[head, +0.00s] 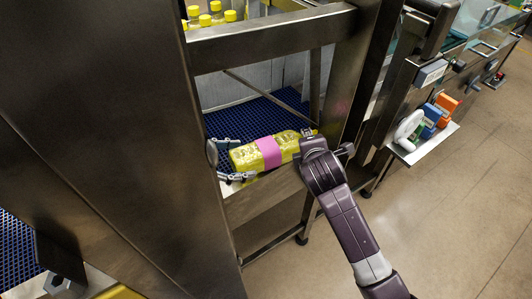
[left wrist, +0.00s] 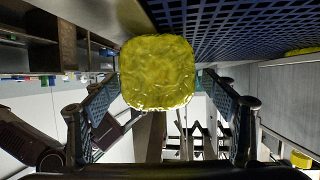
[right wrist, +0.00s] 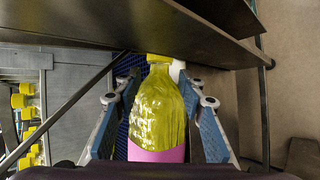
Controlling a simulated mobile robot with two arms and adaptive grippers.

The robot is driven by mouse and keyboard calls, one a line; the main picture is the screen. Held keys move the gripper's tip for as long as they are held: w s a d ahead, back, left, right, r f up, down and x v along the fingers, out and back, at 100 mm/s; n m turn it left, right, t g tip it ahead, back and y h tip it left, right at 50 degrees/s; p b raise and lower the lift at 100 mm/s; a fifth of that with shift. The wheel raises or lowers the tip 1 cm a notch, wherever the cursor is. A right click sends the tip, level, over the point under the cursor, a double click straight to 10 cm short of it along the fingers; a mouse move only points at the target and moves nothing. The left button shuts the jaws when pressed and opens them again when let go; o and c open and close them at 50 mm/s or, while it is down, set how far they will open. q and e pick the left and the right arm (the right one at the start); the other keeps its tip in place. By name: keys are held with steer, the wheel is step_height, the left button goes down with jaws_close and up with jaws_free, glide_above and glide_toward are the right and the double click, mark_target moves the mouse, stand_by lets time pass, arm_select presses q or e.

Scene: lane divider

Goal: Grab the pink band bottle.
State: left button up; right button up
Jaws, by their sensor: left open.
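The pink band bottle (head: 247,157) is yellow-green with a pink band around its middle. My left gripper (head: 226,164) is open at the bottle's left end, one finger to each side. In the left wrist view the bottle's rounded end (left wrist: 157,72) shows between the open fingers. The right wrist view shows the bottle's neck half and part of its band (right wrist: 157,118) between the spread fingers of my right gripper (right wrist: 159,100). In the head view my right arm hides part of that gripper.
Several bottles with yellow caps (head: 216,7) stand behind the upper rail (head: 265,40). A metal panel (head: 110,120) fills the left side. A shelf with coloured boxes (head: 433,118) juts out at the right. The floor (head: 430,220) there is clear.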

mark_target(277, 150)
arm_select(q)
steer(key=shift+x, duration=2)
arm_select(e)
steer(key=shift+x, duration=1.95)
arm_select(q)
steer(key=shift+c, duration=0.6)
arm_select(e)
steer(key=shift+c, duration=0.5)
arm_select(q)
steer(key=c, duration=1)
arm_select(e)
jaws_close()
arm_select(q)
steer(key=c, duration=1)
steer(key=shift+w+r, duration=0.1)
steer(key=shift+r, duration=0.05)
jaws_close()
arm_select(e)
steer(key=shift+a, duration=0.1)
